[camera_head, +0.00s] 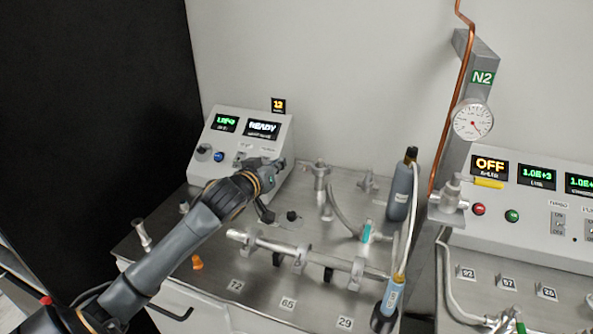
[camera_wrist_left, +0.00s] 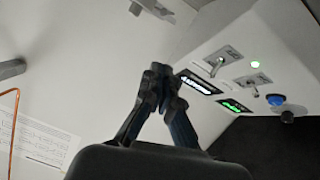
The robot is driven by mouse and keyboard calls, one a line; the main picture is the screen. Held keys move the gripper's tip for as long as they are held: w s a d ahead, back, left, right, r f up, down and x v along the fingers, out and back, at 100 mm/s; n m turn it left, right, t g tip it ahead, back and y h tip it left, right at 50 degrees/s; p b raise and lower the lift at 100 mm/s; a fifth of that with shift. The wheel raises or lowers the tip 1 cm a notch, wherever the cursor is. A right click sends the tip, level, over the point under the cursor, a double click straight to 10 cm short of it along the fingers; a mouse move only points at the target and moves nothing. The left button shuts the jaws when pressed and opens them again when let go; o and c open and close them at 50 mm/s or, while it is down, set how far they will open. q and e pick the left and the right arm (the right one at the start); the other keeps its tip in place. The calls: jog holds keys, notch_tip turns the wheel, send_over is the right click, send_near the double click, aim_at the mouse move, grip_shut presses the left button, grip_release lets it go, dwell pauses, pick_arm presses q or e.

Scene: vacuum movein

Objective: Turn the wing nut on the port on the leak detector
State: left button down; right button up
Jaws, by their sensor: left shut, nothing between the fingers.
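The leak detector (camera_head: 225,150) is the light grey box at the back left, with a lit READY display. My left gripper (camera_head: 277,165) is in front of the right part of its face and hides some of it. In the left wrist view my left gripper (camera_wrist_left: 160,72) is shut, with its fingertips together and nothing between them. The leak detector's panel (camera_wrist_left: 245,55) shows there turned over, to the right of the fingers. My right gripper is not in view.
A metal bench (camera_head: 205,285) carries a long pipe assembly (camera_head: 290,250) with clamps, near number tags. A grey bottle (camera_head: 400,190) and a blue cylinder (camera_head: 392,295) stand right of it. A grey column (camera_head: 460,120) with a gauge (camera_head: 473,120) rises beyond, beside a second control box (camera_head: 530,205).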

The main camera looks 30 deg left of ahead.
pick_arm(q)
jog(key=p, duration=0.1)
send_over(303, 169)
jog(key=s+a, duration=0.2)
jog(key=s, duration=0.1)
jog(key=f, duration=0.3)
jog(key=d+f+p, duration=0.1)
jog(key=f, duration=0.1)
jog(key=shift+f, duration=0.3)
jog(key=shift+d+f, duration=0.1)
jog(key=shift+f, duration=0.05)
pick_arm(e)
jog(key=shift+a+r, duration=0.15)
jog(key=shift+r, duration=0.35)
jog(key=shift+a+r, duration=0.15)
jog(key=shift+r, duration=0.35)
